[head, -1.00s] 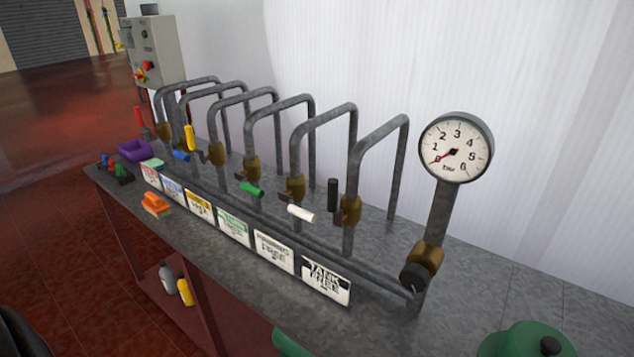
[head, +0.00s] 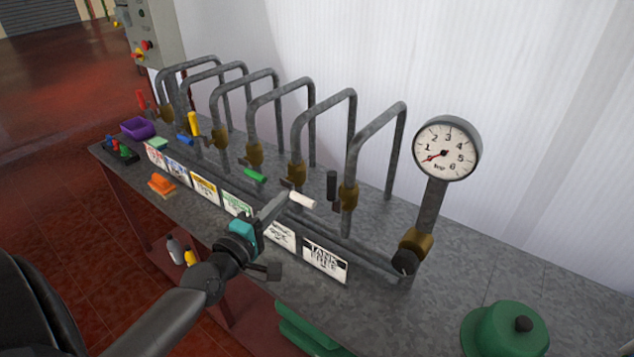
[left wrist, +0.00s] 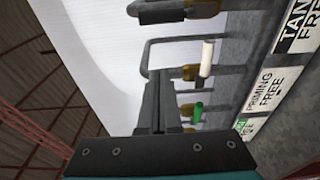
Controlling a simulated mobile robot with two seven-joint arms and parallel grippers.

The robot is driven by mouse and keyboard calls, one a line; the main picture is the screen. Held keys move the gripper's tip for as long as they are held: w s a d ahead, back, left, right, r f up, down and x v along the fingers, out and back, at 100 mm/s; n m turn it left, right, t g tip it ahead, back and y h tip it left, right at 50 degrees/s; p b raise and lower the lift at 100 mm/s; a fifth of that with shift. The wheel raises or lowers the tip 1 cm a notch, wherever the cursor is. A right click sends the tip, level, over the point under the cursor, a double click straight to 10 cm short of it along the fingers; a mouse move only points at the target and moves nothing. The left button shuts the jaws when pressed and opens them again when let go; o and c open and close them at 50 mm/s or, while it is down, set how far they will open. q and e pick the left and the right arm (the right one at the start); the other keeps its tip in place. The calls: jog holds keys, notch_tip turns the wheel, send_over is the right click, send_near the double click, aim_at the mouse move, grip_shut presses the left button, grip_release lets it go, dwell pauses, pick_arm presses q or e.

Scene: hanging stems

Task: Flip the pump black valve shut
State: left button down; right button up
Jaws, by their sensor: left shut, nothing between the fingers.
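The black valve handle (head: 331,186) stands upright beside the brass valve body (head: 348,197) on the hanging stem nearest the gauge. In the left wrist view the black handle (left wrist: 160,17) shows at the top, beyond my fingers. My left gripper (head: 284,203) is shut and empty over the bench front, left of and below the black handle and apart from it. In the head view its fingertips appear close to the white handle (head: 302,200); I cannot tell whether they touch. The shut fingers (left wrist: 158,74) show mid-frame in the wrist view. My right gripper is not in view.
Green (head: 255,175) and blue (head: 184,139) handles lie level; yellow (head: 193,124) and red (head: 141,100) ones stand up. A pressure gauge (head: 447,148) rises at the right. A "TANK FREE" card (head: 325,263) leans at the front. A green knobbed object (head: 505,338) sits bottom right.

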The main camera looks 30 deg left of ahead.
aim_at(334, 192)
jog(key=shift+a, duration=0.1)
pick_arm(q)
jog(key=w+d+p, duration=0.2)
jog(key=w+d, duration=0.1)
jog(key=w, duration=0.6)
jog(key=shift+d+p, duration=0.15)
jog(key=shift+p, duration=0.15)
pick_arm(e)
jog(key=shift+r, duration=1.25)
pick_arm(q)
jog(key=shift+s, duration=0.1)
jog(key=shift+d+m, duration=0.35)
jog(key=shift+m, duration=0.15)
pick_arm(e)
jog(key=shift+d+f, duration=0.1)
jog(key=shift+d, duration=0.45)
